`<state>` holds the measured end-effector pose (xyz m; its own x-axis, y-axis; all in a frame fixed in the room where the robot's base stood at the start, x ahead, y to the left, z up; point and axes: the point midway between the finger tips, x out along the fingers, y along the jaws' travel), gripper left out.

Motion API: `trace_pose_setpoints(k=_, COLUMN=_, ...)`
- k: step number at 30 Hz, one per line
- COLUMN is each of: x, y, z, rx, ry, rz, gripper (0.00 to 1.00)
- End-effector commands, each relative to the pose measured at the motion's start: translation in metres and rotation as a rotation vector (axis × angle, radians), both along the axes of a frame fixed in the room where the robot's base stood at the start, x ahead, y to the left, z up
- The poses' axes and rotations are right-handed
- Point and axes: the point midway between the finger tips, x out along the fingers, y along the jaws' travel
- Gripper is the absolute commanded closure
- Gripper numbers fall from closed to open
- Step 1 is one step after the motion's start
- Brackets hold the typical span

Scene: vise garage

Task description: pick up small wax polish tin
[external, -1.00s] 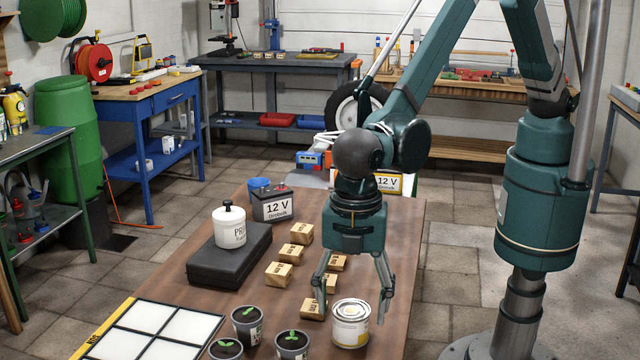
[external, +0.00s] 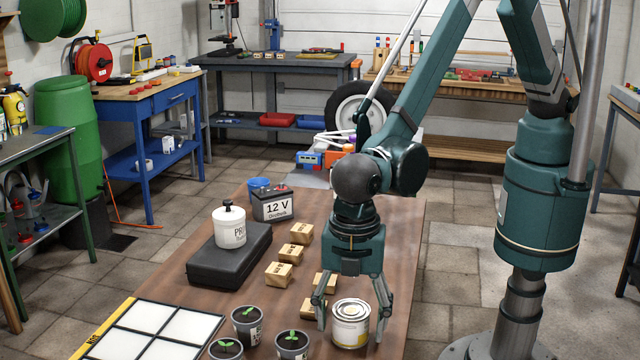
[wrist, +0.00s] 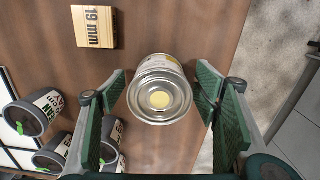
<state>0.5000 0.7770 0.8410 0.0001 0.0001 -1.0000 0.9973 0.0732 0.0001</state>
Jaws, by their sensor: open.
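The small wax polish tin (external: 350,328) is a silver-rimmed can with a white and yellow label, upright near the right front part of the brown table. My gripper (external: 354,322) is open and pointing down, with one finger on each side of the tin. In the wrist view the fingers (wrist: 162,103) stand left and right of it, with a visible gap on both sides. The tin's lower side is hidden from the wrist camera.
Wooden blocks (external: 278,273) lie left of and behind the tin. Potted seedlings (external: 292,345) stand to its left in front. A black case (external: 230,258) bears a white pot (external: 229,230), near a 12 V battery (external: 272,205). The table's right edge is close to the tin.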

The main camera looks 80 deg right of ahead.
Motion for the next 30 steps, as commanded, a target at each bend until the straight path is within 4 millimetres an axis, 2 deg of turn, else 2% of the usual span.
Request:
trace_pose_setpoints(k=1, x=0.000, y=0.000, z=0.000, rx=0.000, ry=0.000, rz=0.000, gripper=0.38)
trace_pose_setpoints(k=9, x=0.000, y=0.000, z=0.000, rx=0.000, ry=0.000, rz=0.000, gripper=0.73)
trace_pose_setpoints(k=20, x=0.000, y=0.000, z=0.003, rx=0.000, ry=0.000, rz=0.000, gripper=0.73)
trace_pose_setpoints(k=26, x=0.000, y=0.000, z=0.017, rx=0.000, ry=0.000, rz=0.000, gripper=0.73)
trace_pose_setpoints(k=30, x=0.000, y=0.000, z=0.035, rx=0.000, ry=0.000, rz=0.000, gripper=0.73)
